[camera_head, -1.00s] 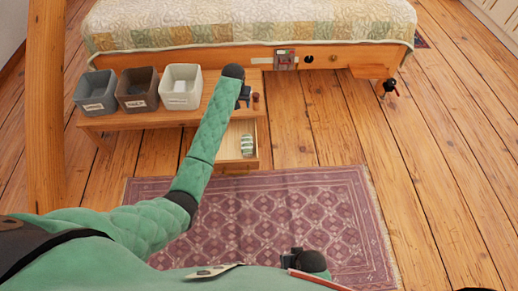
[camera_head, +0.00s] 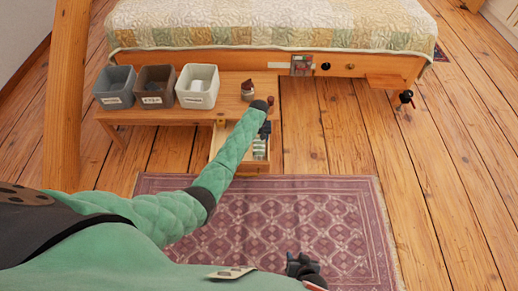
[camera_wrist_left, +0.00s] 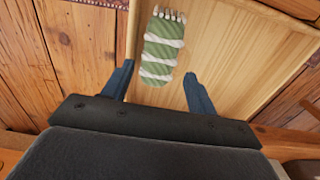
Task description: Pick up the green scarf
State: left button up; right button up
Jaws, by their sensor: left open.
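The green scarf (camera_head: 260,150) lies in the open drawer (camera_head: 219,143) under the low wooden bench. In the left wrist view the scarf (camera_wrist_left: 163,50) is a small roll with white bands and a white fringe at its far end, on the pale drawer floor (camera_wrist_left: 232,62). My left gripper (camera_head: 264,132) is above the drawer, partly covering the scarf in the head view. Its blue fingers (camera_wrist_left: 158,84) are open and empty, with the scarf ahead of and between them. My right gripper (camera_head: 303,267) is low over the rug; its fingers are too unclear to read.
Grey (camera_head: 115,88), brown (camera_head: 156,87) and white (camera_head: 197,87) bins stand on the bench (camera_head: 230,101). A small red-and-grey item (camera_head: 248,91) is beside them. The bed (camera_head: 270,25) is behind. A patterned rug (camera_head: 330,215) lies in front; a timber post (camera_head: 68,100) stands left.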

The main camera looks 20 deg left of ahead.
aim_at(259, 145)
pick_arm(q)
jog(key=shift+w+a+f+b, duration=0.1)
jog(key=shift+f+b, duration=0.15)
jog(key=shift+f, duration=1.2)
jog(key=shift+w+f+b, duration=0.1)
jog(key=shift+f+b, duration=0.1)
jog(key=shift+f, duration=1.2)
jog(key=c, duration=0.7)
